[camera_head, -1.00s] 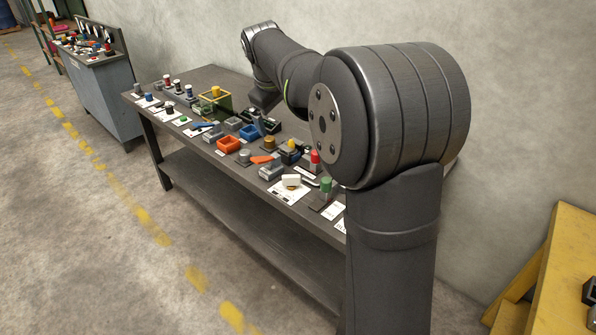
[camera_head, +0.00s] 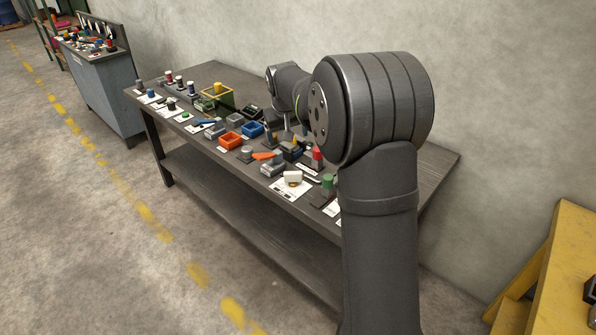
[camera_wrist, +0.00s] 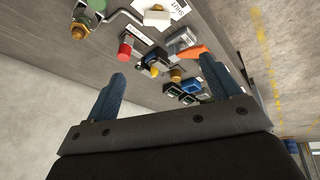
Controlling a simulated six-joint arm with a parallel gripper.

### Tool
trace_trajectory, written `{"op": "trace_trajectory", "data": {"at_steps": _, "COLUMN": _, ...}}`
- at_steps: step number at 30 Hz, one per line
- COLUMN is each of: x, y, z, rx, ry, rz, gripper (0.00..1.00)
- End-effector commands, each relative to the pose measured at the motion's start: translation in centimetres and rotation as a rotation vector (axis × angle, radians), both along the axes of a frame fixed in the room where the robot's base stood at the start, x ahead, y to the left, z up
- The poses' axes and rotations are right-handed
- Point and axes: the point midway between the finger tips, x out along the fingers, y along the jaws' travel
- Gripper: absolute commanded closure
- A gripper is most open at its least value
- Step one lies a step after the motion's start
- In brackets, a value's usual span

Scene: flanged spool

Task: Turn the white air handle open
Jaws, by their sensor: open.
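The white air handle (camera_head: 293,178) is a small white block on a white card near the front edge of the workbench. It also shows at the top of the wrist view (camera_wrist: 157,18), beside printed labels. Its exact turn is hard to judge. My gripper (camera_wrist: 162,68) is open, with two blue fingers spread wide and nothing between them. It hangs over the bench behind and apart from the handle. In the head view my arm partly hides the gripper.
A red-topped post (camera_head: 317,158) and a green cylinder (camera_head: 328,183) stand close to the handle. A wall stands behind.

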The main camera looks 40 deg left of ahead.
Motion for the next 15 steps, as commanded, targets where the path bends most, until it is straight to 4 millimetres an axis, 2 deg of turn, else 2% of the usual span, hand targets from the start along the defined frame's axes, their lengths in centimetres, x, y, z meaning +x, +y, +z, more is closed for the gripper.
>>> {"op": "trace_trajectory", "data": {"at_steps": 1, "x": 0.8, "y": 0.0, "z": -1.8, "rx": 0.025, "ry": 0.027, "rz": -0.073, "gripper": 0.18}}
{"op": "trace_trajectory", "data": {"at_steps": 4, "x": 1.7, "y": 0.1, "z": -4.2, "rx": 0.075, "ry": 0.067, "rz": -0.190, "gripper": 0.18}}
{"op": "trace_trajectory", "data": {"at_steps": 11, "x": 2.5, "y": 0.4, "z": -6.5, "rx": 0.110, "ry": 0.095, "rz": -0.270, "gripper": 0.18}}
{"op": "trace_trajectory", "data": {"at_steps": 15, "x": 3.1, "y": 1.0, "z": -8.6, "rx": 0.107, "ry": 0.095, "rz": -0.269, "gripper": 0.18}}
